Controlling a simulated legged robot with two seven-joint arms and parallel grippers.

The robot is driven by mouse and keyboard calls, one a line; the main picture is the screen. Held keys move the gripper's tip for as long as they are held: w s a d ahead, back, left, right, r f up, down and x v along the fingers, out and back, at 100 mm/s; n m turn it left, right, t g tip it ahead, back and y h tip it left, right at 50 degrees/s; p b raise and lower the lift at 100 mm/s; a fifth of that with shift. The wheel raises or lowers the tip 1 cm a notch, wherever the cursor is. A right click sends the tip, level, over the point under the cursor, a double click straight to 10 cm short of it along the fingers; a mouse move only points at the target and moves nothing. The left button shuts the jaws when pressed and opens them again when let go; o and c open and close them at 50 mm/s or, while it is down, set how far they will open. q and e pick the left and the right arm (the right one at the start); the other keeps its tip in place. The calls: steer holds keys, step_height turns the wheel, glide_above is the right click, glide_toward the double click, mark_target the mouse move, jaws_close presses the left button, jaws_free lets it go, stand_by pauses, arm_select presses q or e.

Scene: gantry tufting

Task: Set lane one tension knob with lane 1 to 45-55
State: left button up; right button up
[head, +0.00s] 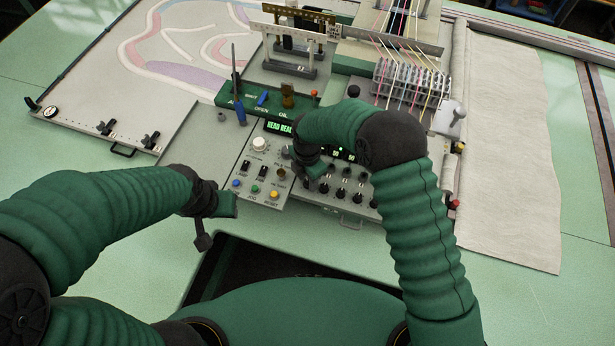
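The tension knobs are small black knobs in rows on the grey control panel (295,203). Visible ones include a left knob (323,188), a middle knob (340,193) and a right knob (357,198). Green readouts (343,154) above them are partly covered by my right arm; two figures look like 50, and the lane 1 figure cannot be made out. My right gripper (312,168) points down over the upper left of the knob rows, its fingertips mostly hidden. Contact with a knob cannot be told. My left gripper (213,222) hangs left of the panel, apart from it; its opening is unclear.
A white dial (259,144) and coloured buttons, including an orange one (274,194), are on the panel's left part. A green tool tray (268,107) lies behind. Yarn strands run through a tensioner rack (410,82). Pale fabric (510,150) covers the right side.

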steer(key=shift+s+a+r, duration=0.1)
steer(key=shift+s+a, duration=0.05)
steer(key=shift+a, duration=0.05)
steer(key=c, duration=0.5)
jaws_close()
steer(key=shift+d, duration=0.15)
